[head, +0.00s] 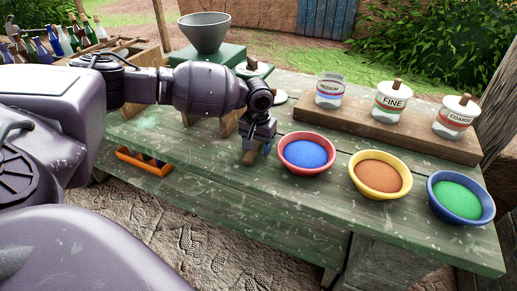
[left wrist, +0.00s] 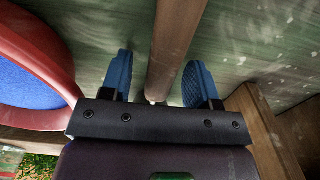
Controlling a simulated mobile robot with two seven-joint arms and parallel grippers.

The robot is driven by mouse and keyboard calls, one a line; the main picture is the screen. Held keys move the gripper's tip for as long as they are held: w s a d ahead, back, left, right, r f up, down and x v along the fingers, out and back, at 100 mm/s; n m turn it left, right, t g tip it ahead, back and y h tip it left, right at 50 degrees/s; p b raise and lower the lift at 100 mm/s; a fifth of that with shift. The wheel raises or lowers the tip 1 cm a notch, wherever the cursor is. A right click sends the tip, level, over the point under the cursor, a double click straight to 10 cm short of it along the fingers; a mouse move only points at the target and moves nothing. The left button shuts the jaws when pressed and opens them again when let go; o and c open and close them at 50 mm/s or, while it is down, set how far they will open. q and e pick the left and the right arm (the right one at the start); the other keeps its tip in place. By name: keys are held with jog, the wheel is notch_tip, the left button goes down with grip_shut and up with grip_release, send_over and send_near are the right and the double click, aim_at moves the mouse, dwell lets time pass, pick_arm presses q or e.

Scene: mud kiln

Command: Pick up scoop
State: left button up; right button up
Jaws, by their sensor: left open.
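A brown wooden handle, which looks like the scoop's (left wrist: 176,45), runs between my left gripper's two blue fingers in the left wrist view. My left gripper (left wrist: 160,82) is open, with one finger on each side of the handle and gaps between. In the head view my left gripper (head: 257,148) points down over the green table, left of the red bowl. A small brown piece of the handle (head: 250,158) shows beneath it. The rest of the scoop is hidden or out of frame. My right gripper is not in view.
A red bowl of blue powder (head: 306,154) is close on the gripper's right. A yellow bowl (head: 379,174) and a blue bowl (head: 460,198) stand farther right. Several labelled jars stand on a wooden board (head: 420,140) behind. A funnel (head: 204,32) stands at the back.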

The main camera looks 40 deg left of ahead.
pick_arm(q)
jog(key=shift+r, duration=0.1)
jog(key=shift+c, duration=0.6)
grip_shut()
